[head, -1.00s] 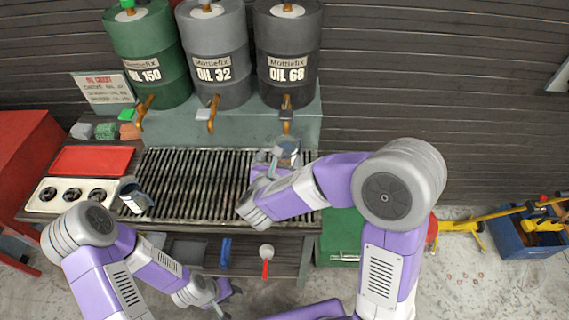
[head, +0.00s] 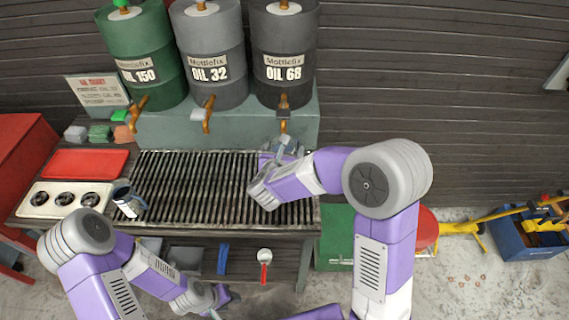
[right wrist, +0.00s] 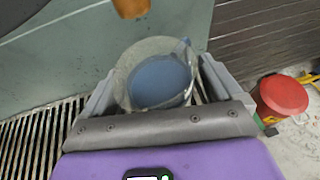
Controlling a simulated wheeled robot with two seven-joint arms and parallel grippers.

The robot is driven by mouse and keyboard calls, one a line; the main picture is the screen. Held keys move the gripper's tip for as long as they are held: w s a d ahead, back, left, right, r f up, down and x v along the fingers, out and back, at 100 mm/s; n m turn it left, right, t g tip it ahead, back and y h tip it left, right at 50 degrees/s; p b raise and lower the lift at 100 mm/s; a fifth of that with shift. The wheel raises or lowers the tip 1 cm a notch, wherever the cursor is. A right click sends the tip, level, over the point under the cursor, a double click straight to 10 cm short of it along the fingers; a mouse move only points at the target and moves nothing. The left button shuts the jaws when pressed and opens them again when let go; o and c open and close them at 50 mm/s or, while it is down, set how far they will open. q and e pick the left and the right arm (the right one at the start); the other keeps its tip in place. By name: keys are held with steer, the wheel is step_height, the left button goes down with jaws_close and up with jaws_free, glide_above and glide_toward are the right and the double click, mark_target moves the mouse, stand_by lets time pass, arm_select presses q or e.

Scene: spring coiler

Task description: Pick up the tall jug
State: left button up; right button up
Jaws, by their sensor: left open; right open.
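A jug with a pale rim and blue inside (right wrist: 160,80) stands upright between the fingers of my right gripper (right wrist: 155,98) in the right wrist view. The fingers are open on either side of it; whether they touch it I cannot tell. In the head view my right gripper (head: 281,150) is at the grate's right end, under the OIL 68 tap, and mostly hides this jug. A second jug (head: 128,200), dark blue-grey with a white label, stands at the grate's left end. Which is taller I cannot tell. My left gripper (head: 214,303) is open and empty, low in front of the bench.
The slatted grate (head: 190,190) is clear between the two jugs. Taps hang from the OIL 150, OIL 32 and OIL 68 drums (head: 283,50) behind it. A red tray (head: 85,163) and a cream holder (head: 65,197) lie at left. A red-lidded bin (right wrist: 283,95) stands at right.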

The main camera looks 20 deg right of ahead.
steer(key=shift+r, duration=0.15)
steer(key=c, duration=1.6)
